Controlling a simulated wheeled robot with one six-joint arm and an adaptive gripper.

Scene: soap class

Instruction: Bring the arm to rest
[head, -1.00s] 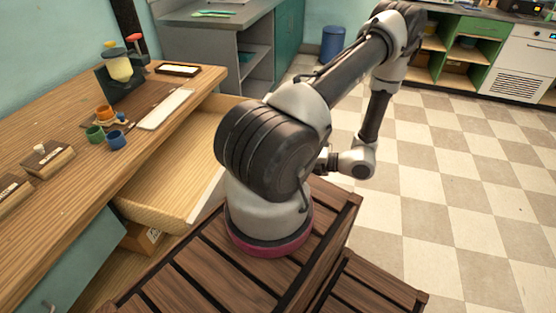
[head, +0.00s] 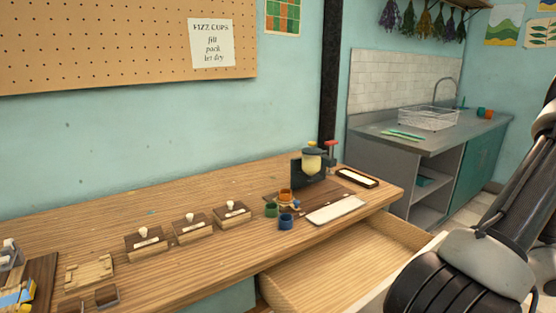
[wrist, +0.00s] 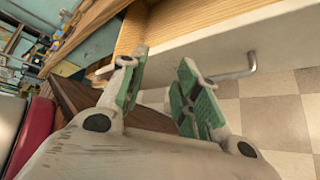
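My arm (head: 500,235) is at the right edge of the head view, with its gripper out of that frame. In the wrist view my gripper (wrist: 160,88) has its two green-padded fingers apart, with nothing between them. The fingers point toward an open drawer's pale front (wrist: 210,38) and its metal handle (wrist: 238,70). The gripper appears apart from the handle, though the exact distance is hard to tell. The open drawer (head: 345,265) also shows in the head view, sticking out from under the wooden workbench (head: 130,225) and empty where visible.
On the bench are several wooden boxes with white knobs (head: 190,228), small coloured cups (head: 286,221), a dispenser (head: 312,163), a white strip (head: 337,210) and a dark-framed tray (head: 357,177). A grey sink counter (head: 400,140) stands behind. Checkered floor (wrist: 280,115) is clear beyond the drawer.

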